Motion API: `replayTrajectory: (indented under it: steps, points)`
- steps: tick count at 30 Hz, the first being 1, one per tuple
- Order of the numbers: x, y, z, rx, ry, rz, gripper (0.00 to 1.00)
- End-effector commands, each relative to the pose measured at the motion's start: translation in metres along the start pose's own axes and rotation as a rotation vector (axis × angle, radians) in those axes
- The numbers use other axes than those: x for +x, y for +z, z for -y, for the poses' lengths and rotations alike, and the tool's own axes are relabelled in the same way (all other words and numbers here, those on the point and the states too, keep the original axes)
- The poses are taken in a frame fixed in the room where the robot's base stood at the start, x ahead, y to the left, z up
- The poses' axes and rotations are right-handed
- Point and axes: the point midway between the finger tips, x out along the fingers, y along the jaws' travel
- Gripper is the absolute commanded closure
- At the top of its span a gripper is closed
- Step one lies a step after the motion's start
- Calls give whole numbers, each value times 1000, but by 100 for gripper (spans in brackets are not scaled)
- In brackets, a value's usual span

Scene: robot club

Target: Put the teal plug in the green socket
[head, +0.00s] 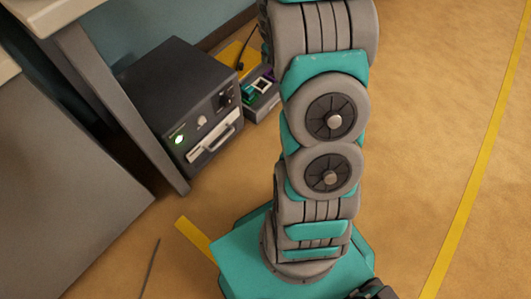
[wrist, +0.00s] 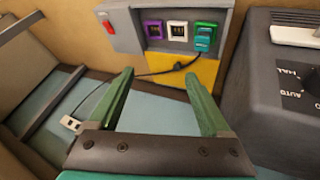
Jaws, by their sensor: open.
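In the wrist view the teal plug (wrist: 203,40) sits at the front of the green socket (wrist: 207,25), the right one in a row of three on a grey box. It appears to be in the socket; I cannot tell how deep. A dark cable (wrist: 157,73) runs from it down and left. My gripper (wrist: 159,75) is open and empty, with its two green fingers spread. It is below and in front of the sockets, apart from the plug. In the head view my arm hides the gripper.
A purple socket (wrist: 154,30) and a white socket (wrist: 177,30) are left of the green one. A red switch (wrist: 108,27) is on the box's left part. A dark grey machine (wrist: 275,85) stands close on the right. In the head view the floor at right is clear.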

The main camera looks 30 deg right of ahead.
Motion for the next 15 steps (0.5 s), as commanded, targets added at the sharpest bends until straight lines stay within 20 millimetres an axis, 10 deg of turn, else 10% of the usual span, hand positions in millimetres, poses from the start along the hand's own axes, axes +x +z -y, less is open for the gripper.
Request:
replayTrajectory:
  steps: [15]
  points:
    - [-208, 66, 88, 137, -29, 320, 18]
